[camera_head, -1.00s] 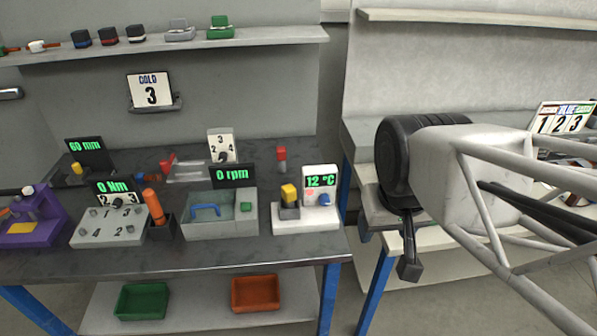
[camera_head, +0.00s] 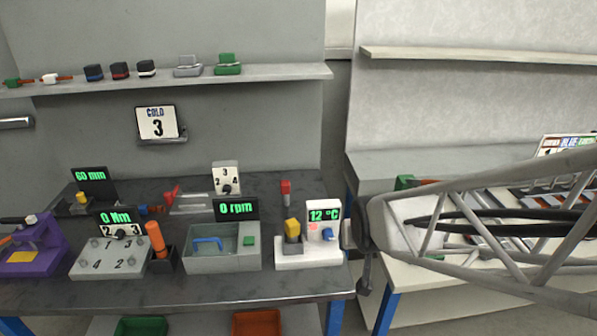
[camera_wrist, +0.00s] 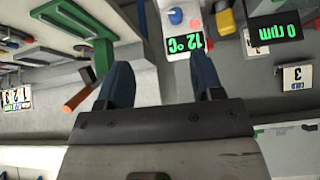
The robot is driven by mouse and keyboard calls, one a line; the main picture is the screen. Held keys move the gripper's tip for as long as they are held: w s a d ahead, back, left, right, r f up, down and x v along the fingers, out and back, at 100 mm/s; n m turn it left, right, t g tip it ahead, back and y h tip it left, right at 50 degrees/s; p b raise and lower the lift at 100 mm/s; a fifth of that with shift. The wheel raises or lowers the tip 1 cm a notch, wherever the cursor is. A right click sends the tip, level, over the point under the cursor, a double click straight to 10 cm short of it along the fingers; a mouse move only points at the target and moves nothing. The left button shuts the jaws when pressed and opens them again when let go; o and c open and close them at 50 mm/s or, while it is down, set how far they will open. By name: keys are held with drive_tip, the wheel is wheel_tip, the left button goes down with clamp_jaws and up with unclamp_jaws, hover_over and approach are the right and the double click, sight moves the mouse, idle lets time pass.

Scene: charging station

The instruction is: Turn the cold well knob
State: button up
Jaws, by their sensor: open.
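The cold well is a white unit (camera_head: 292,258) at the right end of the left bench, with a green "12 °C" display (camera_head: 324,212). Its blue knob (camera_head: 328,234) sits under the display; the knob also shows in the wrist view (camera_wrist: 175,16). A yellow block (camera_head: 292,229) stands in its grey socket. My gripper (camera_head: 364,270) is right of the unit, partly hidden by my wrist. In the wrist view its two blue-grey fingers (camera_wrist: 163,82) are spread with nothing between them, and the unit lies beyond them, apart from the fingertips.
A "COLD 3" card (camera_head: 157,122) hangs on the wall. The "0 rpm" bath (camera_head: 222,258) stands left of the cold well. A red-topped item (camera_head: 286,189) stands behind. A second bench is at right. In the wrist view a green fixture (camera_wrist: 100,50) is close to the left finger.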

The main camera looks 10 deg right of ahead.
drive_tip(key=w+f+t, duration=0.3)
drive_tip(key=w+f, duration=0.4)
drive_tip(key=t+y, duration=0.1)
drive_tip(key=t, duration=0.3)
approach(329, 238)
drive_tip(key=w, duration=0.2)
drive_tip(key=shift+s+f+m, duration=0.1)
drive_tip(key=shift+m, duration=0.2)
drive_tip(key=shift+x, duration=3.9)
drive_tip(key=shift+f, duration=0.1)
drive_tip(key=c, duration=0.9)
